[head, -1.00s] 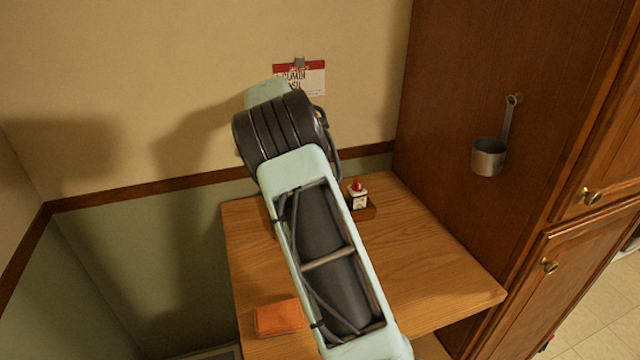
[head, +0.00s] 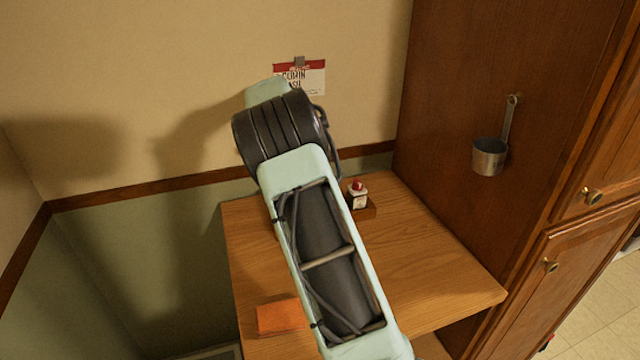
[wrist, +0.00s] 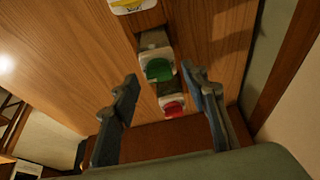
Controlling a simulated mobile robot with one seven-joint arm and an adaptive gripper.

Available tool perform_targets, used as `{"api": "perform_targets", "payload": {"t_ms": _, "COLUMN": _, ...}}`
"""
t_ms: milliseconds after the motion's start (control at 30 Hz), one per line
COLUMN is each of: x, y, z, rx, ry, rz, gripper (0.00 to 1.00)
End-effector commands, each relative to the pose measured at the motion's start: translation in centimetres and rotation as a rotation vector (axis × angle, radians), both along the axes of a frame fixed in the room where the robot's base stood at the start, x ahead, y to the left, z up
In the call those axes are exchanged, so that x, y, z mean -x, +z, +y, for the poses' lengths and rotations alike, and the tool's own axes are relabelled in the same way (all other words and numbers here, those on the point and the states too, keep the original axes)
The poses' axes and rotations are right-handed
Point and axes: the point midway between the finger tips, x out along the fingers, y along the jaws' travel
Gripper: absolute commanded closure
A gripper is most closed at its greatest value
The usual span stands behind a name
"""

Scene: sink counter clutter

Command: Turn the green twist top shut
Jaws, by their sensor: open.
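The green twist top (wrist: 158,68) sits on a pale bottle seen from above in the wrist view, near the upper middle. My gripper (wrist: 160,85) is open, with one dark finger to the left of the green top and one to the right. The green top lies between and slightly beyond the fingertips, and I see no contact. In the head view my own arm hides the green top and my gripper.
A yellow-topped item (wrist: 130,4) shows in the wrist view. A metal cup (head: 489,156) hangs on the cabinet side.

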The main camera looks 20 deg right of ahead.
Motion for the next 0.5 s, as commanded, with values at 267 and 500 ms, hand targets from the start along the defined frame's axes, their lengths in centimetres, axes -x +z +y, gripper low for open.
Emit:
{"api": "perform_targets", "payload": {"t_ms": 267, "x": -0.2, "y": 4.4, "z": 1.8, "rx": 0.000, "ry": 0.002, "rz": -0.006, "gripper": 0.59}}
{"api": "perform_targets", "payload": {"t_ms": 500, "x": -0.2, "y": 8.8, "z": 3.7, "rx": 0.000, "ry": 0.002, "rz": -0.003, "gripper": 0.59}}
